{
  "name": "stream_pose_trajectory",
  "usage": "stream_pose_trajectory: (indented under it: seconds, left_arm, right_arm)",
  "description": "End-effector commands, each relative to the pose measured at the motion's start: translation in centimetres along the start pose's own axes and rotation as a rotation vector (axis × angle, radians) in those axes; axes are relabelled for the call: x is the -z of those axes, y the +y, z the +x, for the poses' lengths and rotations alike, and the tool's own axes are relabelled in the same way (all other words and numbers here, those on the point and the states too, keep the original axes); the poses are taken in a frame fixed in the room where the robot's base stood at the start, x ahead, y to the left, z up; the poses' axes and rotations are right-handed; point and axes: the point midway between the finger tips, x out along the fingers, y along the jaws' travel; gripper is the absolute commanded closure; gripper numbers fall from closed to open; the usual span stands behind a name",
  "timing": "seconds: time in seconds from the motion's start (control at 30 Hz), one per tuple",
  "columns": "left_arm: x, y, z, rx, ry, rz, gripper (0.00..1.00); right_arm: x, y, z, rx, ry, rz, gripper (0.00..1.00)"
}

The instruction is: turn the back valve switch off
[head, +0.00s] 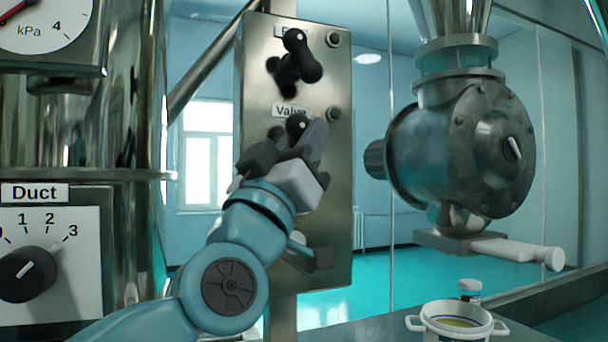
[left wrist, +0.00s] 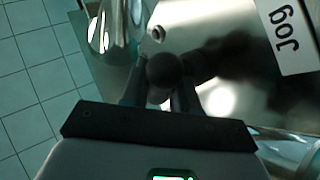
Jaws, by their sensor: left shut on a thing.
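The valve switch (head: 297,124) is a black knobbed lever on the steel panel, just under the label "Valve" (head: 290,111). My left gripper (head: 301,140) is shut on this lever, and its fingers and wrist cover the lower part of it. In the left wrist view the round black knob (left wrist: 164,70) sits between the two dark fingers. The knob's tip shows above the gripper in the head view. My right gripper is in neither view.
Another black lever (head: 297,58) stands above on the same steel panel (head: 257,80). A "Jog" label (left wrist: 287,32) shows in the left wrist view. A grey round housing (head: 465,150) is at the right, above a white pot (head: 428,329). A "Duct" dial (head: 27,273) is at the left.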

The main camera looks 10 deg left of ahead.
Motion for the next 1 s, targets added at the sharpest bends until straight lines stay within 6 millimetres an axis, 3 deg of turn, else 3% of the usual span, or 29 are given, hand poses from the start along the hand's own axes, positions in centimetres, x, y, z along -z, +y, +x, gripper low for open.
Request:
stream_pose_trajectory:
  seconds: [0.3, 0.93, 0.97, 1.0]
  left_arm:
    - [-0.2, 0.0, -0.1, 0.034, 0.120, -0.074, 1.00]
    - [0.0, 0.0, 0.0, 0.045, 0.156, -0.095, 1.00]
    - [0.0, 0.0, 0.0, 0.045, 0.156, -0.095, 0.65]
    - [0.0, 0.0, 0.0, 0.045, 0.156, -0.094, 0.65]
  right_arm:
    - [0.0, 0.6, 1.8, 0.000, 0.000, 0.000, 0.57]
    - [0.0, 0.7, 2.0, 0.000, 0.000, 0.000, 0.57]
    - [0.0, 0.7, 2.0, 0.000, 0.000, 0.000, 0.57]
    - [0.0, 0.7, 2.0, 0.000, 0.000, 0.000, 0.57]
